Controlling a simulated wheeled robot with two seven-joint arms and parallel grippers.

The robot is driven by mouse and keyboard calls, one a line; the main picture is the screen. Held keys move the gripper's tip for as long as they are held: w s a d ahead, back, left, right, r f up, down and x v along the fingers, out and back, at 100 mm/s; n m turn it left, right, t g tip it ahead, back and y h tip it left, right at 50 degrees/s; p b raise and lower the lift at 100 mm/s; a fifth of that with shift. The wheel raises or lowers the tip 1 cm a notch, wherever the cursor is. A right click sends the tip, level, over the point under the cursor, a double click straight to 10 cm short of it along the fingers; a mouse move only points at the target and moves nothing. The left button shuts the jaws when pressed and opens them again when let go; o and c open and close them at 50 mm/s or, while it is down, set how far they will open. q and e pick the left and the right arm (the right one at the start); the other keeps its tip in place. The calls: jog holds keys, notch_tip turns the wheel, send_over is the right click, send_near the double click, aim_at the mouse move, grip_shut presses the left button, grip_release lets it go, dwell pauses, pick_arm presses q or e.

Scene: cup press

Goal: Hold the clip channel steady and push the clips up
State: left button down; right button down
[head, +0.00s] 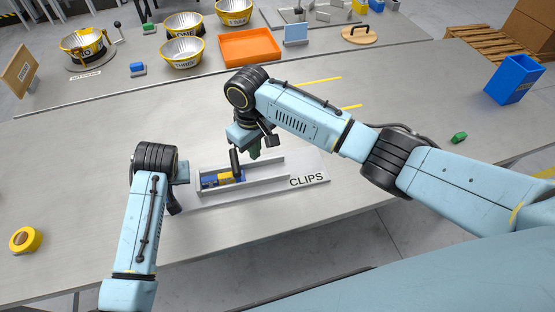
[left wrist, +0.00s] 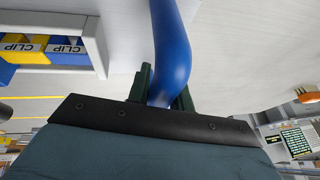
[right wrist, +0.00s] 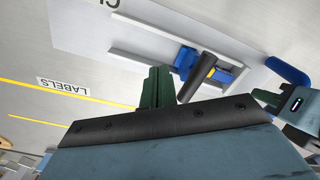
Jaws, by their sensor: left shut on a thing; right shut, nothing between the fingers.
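The clip channel (head: 262,184) is a pale grey tray on a plate marked CLIPS. Blue and yellow clips (head: 218,179) lie at its left end; they also show in the left wrist view (left wrist: 52,42). A dark upright handle (head: 236,163) stands in the channel at the clips' right side; it also shows in the right wrist view (right wrist: 201,72). My left gripper (left wrist: 160,95) is shut on a blue curved handle (left wrist: 170,45) at the channel's left end. My right gripper (right wrist: 158,85) is shut and empty, just right of the dark handle; contact cannot be told.
An orange tray (head: 250,47), several labelled bowls (head: 182,52) and a wooden lid (head: 359,35) stand at the back. A yellow tape roll (head: 25,240) lies front left. A blue bin (head: 512,79) and green block (head: 459,137) are at right. Table between is clear.

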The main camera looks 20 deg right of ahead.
pick_arm(q)
jog(key=shift+s+f, duration=0.25)
jog(key=shift+f, duration=0.1)
pick_arm(e)
jog(key=shift+r, duration=2.3)
pick_arm(q)
jog(key=c, duration=1.2)
grip_release()
jog(key=shift+w+r, duration=0.1)
jog(key=shift+w, duration=0.1)
jog(key=shift+o, duration=0.2)
jog(key=shift+r, duration=0.1)
jog(key=shift+s+d+r, duration=0.1)
jog(key=shift+s+r, duration=0.05)
jog(key=shift+r, duration=0.25)
jog(key=v, duration=1.1)
jog(key=shift+s, duration=0.1)
